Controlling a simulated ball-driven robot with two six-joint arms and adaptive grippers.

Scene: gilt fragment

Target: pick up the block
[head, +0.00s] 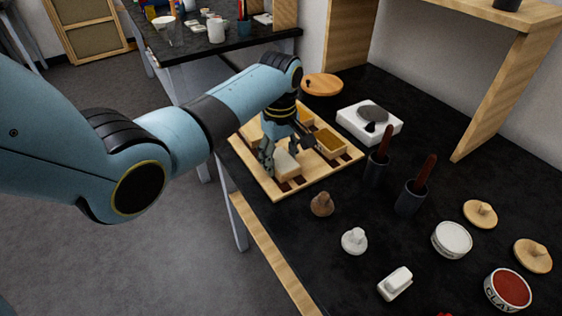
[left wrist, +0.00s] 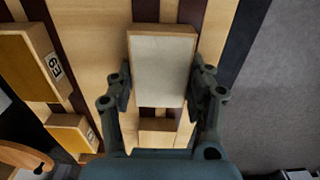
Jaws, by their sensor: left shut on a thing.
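The block (left wrist: 162,66), with a pale top face and wooden sides, sits between the two fingers of my left gripper (left wrist: 163,92) in the left wrist view. In the head view the pale block (head: 287,164) shows at the near part of a striped wooden tray (head: 318,176). My left gripper (head: 281,150) points down there and is shut on the block, a finger on each long side. Whether the block touches the tray is hard to tell. My right gripper is not in view.
Ochre-topped wooden boxes (head: 331,143) stand on the tray beside the gripper. Right of it are a white scale (head: 352,125) and dark holders with red-brown handles (head: 411,195). A brown knob (head: 322,204) and white stamp (head: 354,241) stand nearer. The floor lies left.

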